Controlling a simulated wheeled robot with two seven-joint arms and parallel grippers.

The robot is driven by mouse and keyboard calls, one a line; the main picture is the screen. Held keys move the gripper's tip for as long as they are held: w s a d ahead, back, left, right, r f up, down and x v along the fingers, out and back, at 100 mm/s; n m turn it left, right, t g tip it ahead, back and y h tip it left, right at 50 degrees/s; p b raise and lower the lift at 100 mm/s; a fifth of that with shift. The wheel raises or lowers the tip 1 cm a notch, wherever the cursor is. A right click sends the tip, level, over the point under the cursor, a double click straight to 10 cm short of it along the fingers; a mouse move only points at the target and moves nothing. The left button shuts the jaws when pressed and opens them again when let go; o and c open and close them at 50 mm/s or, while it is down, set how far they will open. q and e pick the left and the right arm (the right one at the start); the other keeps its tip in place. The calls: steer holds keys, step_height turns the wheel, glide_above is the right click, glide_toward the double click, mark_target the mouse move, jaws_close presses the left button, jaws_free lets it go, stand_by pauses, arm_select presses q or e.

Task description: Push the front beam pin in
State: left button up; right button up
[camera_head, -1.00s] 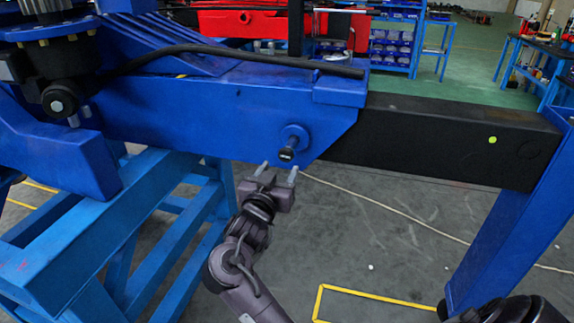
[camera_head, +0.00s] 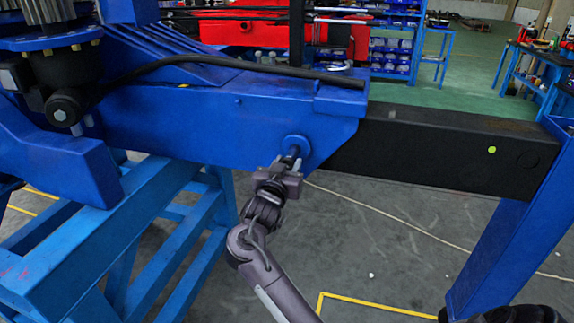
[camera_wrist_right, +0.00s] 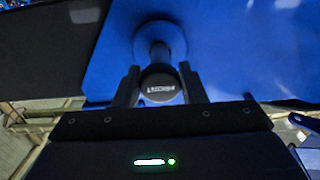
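The front beam pin (camera_head: 293,151) sticks out of a round blue boss on the side of the blue beam housing (camera_head: 225,110), near its right end. In the right wrist view the pin's dark round head (camera_wrist_right: 161,84) has lettering on it and stands out from the blue collar. My right gripper (camera_head: 287,163) is at the pin, its fingers on either side of the head. In the right wrist view the fingers (camera_wrist_right: 159,85) lie close along the head's two sides and look shut on it. My left gripper is not in view.
A black beam (camera_head: 440,150) runs from the housing to a blue post (camera_head: 505,240) at the right. A blue stand (camera_head: 150,240) is under the housing at the left. A black hose (camera_head: 230,62) lies along the top. The grey floor below the black beam is open.

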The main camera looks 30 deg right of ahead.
mark_target(292, 155)
jaws_close()
steer(key=x, duration=0.4)
steer(key=shift+w+d+r+b, duration=0.2)
steer(key=shift+d+b, duration=0.05)
steer(key=shift+b, duration=0.15)
steer(key=shift+o, duration=1.3)
jaws_free()
steer(key=shift+o, duration=1)
steer(key=shift+w+d+f, duration=0.15)
steer(key=shift+f, duration=0.05)
steer(key=v, duration=0.8)
steer(key=shift+b, duration=0.35)
